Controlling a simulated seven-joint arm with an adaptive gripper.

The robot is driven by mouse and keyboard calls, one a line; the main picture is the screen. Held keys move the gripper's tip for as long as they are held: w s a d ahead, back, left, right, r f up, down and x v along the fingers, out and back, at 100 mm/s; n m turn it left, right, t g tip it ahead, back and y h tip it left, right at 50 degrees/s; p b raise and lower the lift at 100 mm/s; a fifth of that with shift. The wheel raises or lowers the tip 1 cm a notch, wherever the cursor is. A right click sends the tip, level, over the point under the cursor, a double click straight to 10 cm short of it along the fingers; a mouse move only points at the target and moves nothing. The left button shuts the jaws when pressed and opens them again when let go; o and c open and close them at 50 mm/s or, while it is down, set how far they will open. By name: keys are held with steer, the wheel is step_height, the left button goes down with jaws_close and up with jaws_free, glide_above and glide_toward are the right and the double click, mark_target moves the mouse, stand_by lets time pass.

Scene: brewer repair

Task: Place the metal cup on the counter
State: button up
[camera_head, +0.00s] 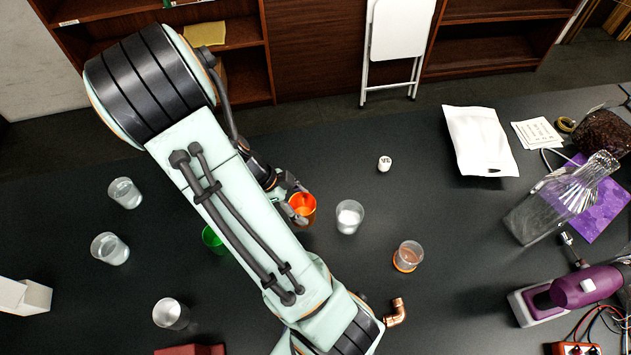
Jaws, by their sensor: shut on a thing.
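My gripper (297,198) is at the middle of the view, partly behind my own pale green arm. Its fingers are closed at the left side of a shiny orange cup (304,209), which looks upright with its open top facing up. I cannot tell whether the cup's base touches the dark counter (420,180). No cup is plainly metal; a greyish, silvery cup (170,314) stands at the lower left, but its material is unclear.
A clear cup with white contents (349,217) stands just right of the orange cup. A clear cup on an orange base (408,256) and a copper elbow (396,312) are farther right. A green cup (213,239) is partly hidden by my arm. Clear cups (124,193) stand left.

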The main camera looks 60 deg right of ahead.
mark_target(303, 211)
step_height(303, 211, down, 6)
stand_by(0.5)
steer(key=o, duration=1.2)
steer(key=shift+c, duration=0.2)
